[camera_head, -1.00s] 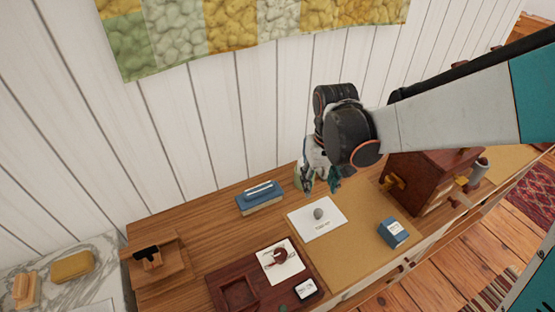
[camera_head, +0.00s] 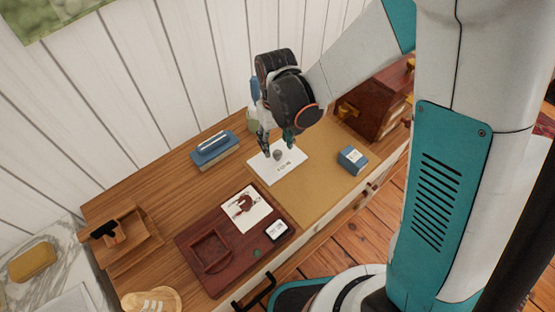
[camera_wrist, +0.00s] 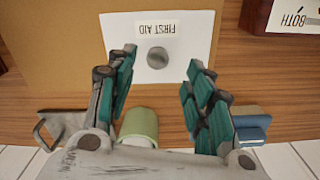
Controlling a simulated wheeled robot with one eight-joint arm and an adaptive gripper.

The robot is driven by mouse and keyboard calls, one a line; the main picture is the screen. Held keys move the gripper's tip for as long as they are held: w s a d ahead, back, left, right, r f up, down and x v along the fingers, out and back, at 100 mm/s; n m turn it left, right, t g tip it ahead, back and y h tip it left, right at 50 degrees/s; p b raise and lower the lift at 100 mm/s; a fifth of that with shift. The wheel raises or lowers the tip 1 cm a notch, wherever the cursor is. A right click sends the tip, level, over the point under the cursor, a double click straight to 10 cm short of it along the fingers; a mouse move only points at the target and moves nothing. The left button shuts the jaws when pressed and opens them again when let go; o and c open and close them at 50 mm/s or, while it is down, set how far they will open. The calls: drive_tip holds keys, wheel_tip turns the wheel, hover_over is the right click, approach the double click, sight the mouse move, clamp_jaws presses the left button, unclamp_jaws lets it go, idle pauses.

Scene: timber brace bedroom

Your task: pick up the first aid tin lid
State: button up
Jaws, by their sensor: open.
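The exact height above the lid is hard to tell.
A pale green cylinder (camera_wrist: 140,124) stands behind the sheet, close to my gripper. A blue box (camera_head: 214,150) is at the left and another blue box (camera_head: 353,159) at the right. A dark wooden tray (camera_head: 187,240) is in front left; a brown cabinet (camera_head: 375,105) stands right.

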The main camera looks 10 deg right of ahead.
sight(277, 153)
wheel_tip(277, 153, down, 4)
drive_tip(key=shift+d+f+b, duration=0.15)
drive_tip(key=shift+f+b, duration=0.1)
drive_tip(key=shift+b, duration=0.7)
drive_tip(key=shift+r, duration=0.1)
clamp_jaws()
